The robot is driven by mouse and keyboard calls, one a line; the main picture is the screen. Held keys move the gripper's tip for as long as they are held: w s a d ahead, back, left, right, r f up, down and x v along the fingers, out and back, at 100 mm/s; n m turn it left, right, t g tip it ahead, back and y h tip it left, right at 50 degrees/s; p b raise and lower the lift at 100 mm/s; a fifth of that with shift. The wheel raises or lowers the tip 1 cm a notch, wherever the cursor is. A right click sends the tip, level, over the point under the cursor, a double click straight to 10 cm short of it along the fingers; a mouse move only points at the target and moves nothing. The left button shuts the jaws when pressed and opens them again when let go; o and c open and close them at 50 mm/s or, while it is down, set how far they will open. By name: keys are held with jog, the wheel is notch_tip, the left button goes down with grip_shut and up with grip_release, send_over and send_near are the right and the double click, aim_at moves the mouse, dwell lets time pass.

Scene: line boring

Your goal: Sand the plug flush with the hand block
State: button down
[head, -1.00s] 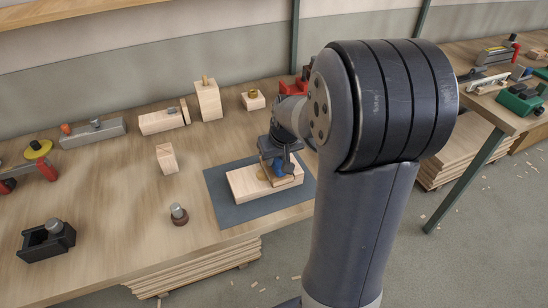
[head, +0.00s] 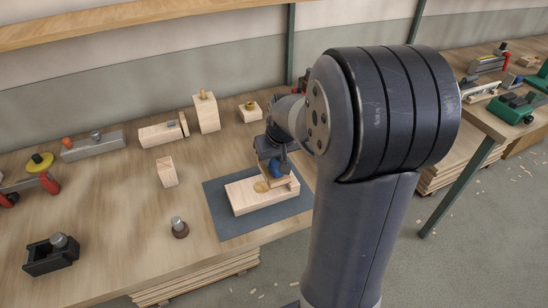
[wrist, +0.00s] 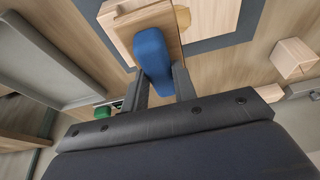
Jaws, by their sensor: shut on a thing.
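The hand block has a blue handle (head: 277,168) and a flat wooden base; in the wrist view the base (wrist: 118,18) shows beyond the handle. My gripper (head: 273,160) is shut on the blue handle, with one finger on each side in the wrist view (wrist: 160,82). The hand block is over the right end of a pale wooden board (head: 243,199); I cannot tell whether it touches. The round tan plug (head: 261,187) sits in the board's top, just left of the hand block; it also shows in the wrist view (wrist: 183,18).
The board lies on a dark grey mat (head: 226,223). Wooden blocks (head: 166,171) and a grey plane-like tool (head: 93,146) stand further back.

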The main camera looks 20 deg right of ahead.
aim_at(267, 172)
jog(key=shift+f, duration=0.1)
jog(key=shift+f+b, duration=1.55)
jog(key=shift+f, duration=0.25)
jog(key=shift+f, duration=0.1)
jog(key=shift+f+b, duration=0.35)
jog(key=shift+b, duration=0.15)
jog(key=shift+f, duration=0.2)
jog(key=shift+r, duration=0.1)
jog(key=shift+a, duration=0.95)
jog(key=shift+a, duration=0.15)
